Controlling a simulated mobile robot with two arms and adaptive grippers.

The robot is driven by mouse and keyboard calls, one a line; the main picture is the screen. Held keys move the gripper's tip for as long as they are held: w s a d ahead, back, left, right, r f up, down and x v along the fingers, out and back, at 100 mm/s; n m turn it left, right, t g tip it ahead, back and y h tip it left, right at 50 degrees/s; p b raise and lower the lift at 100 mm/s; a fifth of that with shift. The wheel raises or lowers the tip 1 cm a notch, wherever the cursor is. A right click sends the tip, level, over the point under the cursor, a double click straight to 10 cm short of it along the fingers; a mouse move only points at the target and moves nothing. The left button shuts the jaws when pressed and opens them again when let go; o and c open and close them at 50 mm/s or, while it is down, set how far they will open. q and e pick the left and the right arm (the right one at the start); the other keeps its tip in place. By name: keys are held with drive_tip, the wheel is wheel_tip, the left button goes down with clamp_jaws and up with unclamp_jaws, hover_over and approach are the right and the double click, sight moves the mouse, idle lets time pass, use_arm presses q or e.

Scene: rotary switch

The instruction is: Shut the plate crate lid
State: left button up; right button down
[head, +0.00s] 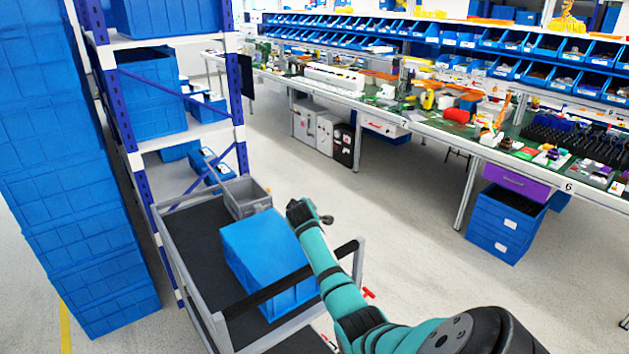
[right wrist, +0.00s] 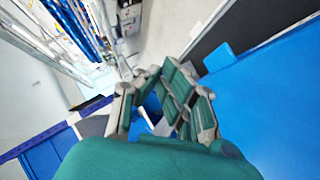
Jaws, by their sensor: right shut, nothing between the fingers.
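The blue plate crate (head: 262,250) stands on the dark deck of a cart. Its top shows as a smooth blue face in the head view; whether the lid is fully down, I cannot tell. In the right wrist view, a broad blue surface (right wrist: 275,105) with a small tab fills the right side. My right gripper (head: 300,211) is at the far right corner of the crate, shut and empty. Its jointed fingers (right wrist: 168,100) show beside the blue surface in the right wrist view; contact is unclear. My left gripper is not in view.
A grey open bin (head: 246,198) sits behind the crate on the cart (head: 185,238). The cart's rail (head: 290,283) crosses in front of the crate. Stacked blue bins (head: 65,160) and a shelf rack stand left. A workbench (head: 430,125) runs along the right, with clear floor between.

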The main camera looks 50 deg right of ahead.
drive_tip(key=s+a+r+b, duration=0.1)
drive_tip(key=s+r, duration=0.4)
drive_tip(key=s, duration=0.1)
drive_tip(key=shift+a+r, duration=0.25)
drive_tip(key=shift+a, duration=0.05)
drive_tip(key=shift+f, duration=0.1)
